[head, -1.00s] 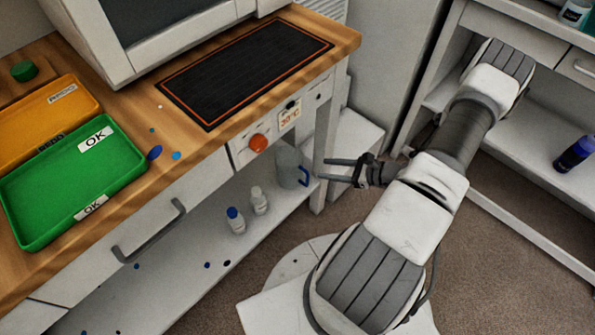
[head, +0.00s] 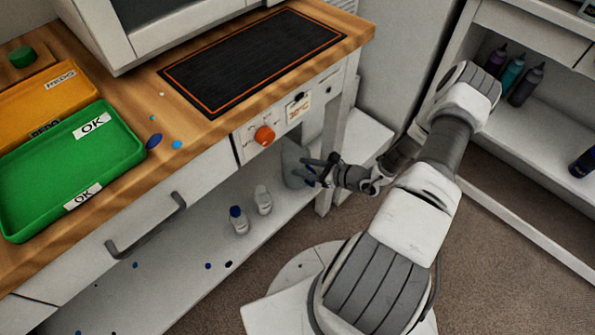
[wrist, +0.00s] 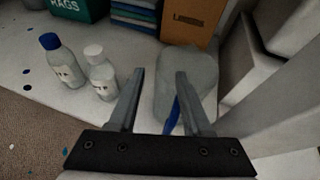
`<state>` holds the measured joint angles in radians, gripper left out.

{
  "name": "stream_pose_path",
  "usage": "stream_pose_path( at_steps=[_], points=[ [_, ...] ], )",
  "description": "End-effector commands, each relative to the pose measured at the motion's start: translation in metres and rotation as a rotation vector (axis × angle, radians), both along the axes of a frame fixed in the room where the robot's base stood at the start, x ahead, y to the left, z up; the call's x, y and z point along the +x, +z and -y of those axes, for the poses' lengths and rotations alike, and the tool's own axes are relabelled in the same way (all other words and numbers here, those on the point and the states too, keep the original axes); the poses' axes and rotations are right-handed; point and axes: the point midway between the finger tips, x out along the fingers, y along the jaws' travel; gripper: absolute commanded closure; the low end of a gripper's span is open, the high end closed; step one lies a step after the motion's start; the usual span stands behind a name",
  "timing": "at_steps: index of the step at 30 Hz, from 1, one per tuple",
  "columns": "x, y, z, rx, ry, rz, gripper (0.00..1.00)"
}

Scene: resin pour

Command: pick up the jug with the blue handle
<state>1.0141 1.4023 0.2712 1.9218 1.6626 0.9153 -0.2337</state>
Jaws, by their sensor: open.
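The jug (head: 290,160) is pale grey and translucent and stands upright on the lower shelf under the worktop. Its blue handle is partly hidden behind my gripper (head: 311,170) in the head view. In the wrist view the jug (wrist: 190,62) is just beyond the fingers, toward the right finger. Its blue handle (wrist: 173,114) shows between the open fingers, nearer the right one. My gripper (wrist: 160,75) is open and empty. I cannot tell whether a finger touches the jug.
A blue-capped bottle (head: 238,220) and a white-capped bottle (head: 263,201) stand left of the jug on the shelf. A cardboard box (wrist: 190,22) and folded cloths (wrist: 135,15) are behind it. The bench leg (head: 336,140) is close on the right.

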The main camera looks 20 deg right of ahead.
Motion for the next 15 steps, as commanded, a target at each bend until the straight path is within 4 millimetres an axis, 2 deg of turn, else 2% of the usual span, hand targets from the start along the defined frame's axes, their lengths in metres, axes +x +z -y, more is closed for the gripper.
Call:
stream_pose_path(
  at_steps=[5,12,15],
  points=[
    [0.012,-0.009,-0.011,0.001,0.003,0.0,0.51],
    [0.039,-0.022,-0.03,0.001,0.001,0.001,0.51],
    [0.042,-0.022,-0.032,0.0,0.001,0.0,0.51]
  ],
)
